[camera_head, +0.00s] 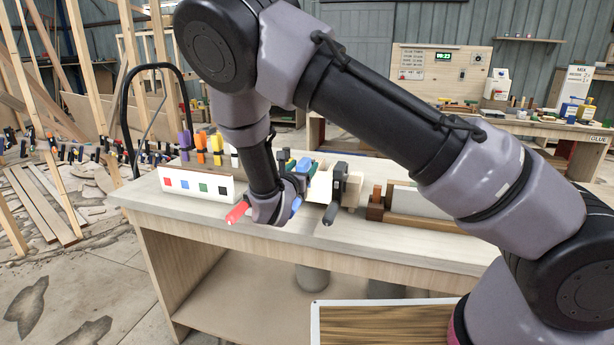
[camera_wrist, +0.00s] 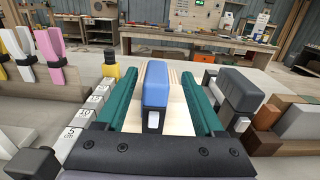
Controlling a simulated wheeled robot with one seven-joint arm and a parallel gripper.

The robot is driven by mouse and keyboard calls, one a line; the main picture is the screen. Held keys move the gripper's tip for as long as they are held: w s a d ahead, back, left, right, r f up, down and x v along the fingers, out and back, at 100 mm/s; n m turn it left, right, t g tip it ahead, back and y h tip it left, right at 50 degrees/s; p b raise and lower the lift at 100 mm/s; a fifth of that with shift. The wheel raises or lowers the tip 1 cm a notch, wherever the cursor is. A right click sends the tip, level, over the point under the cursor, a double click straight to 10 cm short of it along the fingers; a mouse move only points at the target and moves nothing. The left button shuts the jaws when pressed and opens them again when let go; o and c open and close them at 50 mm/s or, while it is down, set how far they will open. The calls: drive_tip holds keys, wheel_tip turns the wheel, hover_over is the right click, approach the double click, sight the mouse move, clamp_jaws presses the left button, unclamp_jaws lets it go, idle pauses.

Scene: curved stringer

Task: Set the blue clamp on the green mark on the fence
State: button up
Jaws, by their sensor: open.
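In the wrist view, the blue clamp (camera_wrist: 156,86) stands between the two teal fingers of my gripper (camera_wrist: 158,74). A gap shows on each side, so the fingers are open around it and not closed on it. In the head view, my gripper (camera_head: 297,166) is low over the workbench, and my wrist hides much of the clamp. A blue handle (camera_head: 297,205) shows at the bench's front edge. A white panel (camera_head: 176,190) at the left bears red, blue, green and black squares. Its green square (camera_head: 203,188) is clear, but I cannot tell whether it is the fence mark.
A red handle (camera_head: 237,213) lies just left of my wrist. A dark clamp (camera_head: 345,187) stands close on the right. Purple (camera_head: 186,140) and orange (camera_head: 201,142) clamps stand behind the panel. A wooden block (camera_head: 420,222) sits further right on the bench.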

drive_tip(key=x, duration=0.5)
drive_tip(key=shift+a+f, duration=0.15)
drive_tip(key=shift+a, duration=0.1)
clamp_jaws()
idle(1.1)
